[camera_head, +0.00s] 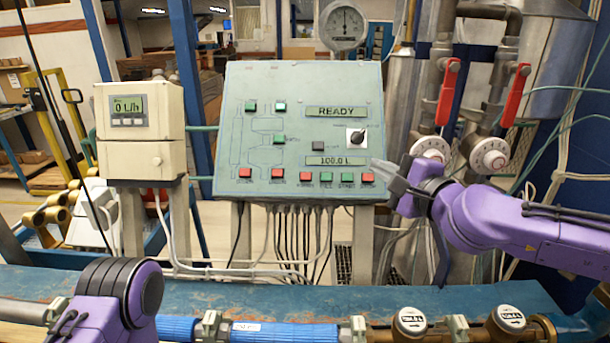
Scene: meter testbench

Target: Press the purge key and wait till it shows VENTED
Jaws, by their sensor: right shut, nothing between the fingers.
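The grey-green control panel (235,100) stands upright behind the bench. Its upper display (337,112) reads READY and its lower display (336,160) reads 100.0 L. A row of red and green keys (305,175) runs along the panel's lower edge; the labels are too small to tell for sure which is the purge key. My right gripper (381,168) is shut and empty, just right of the rightmost red key (367,178), its tips pointing left. I cannot tell whether it touches the panel. My left arm shows at the lower left, but its gripper is out of view.
A beige flow meter (140,118) reading 0 L/h is left of the panel. Red-handled valves (447,92) and white dials stand behind my right arm. A blue pipe (285,333) with brass meters (410,321) crosses the front. Cables hang below the panel.

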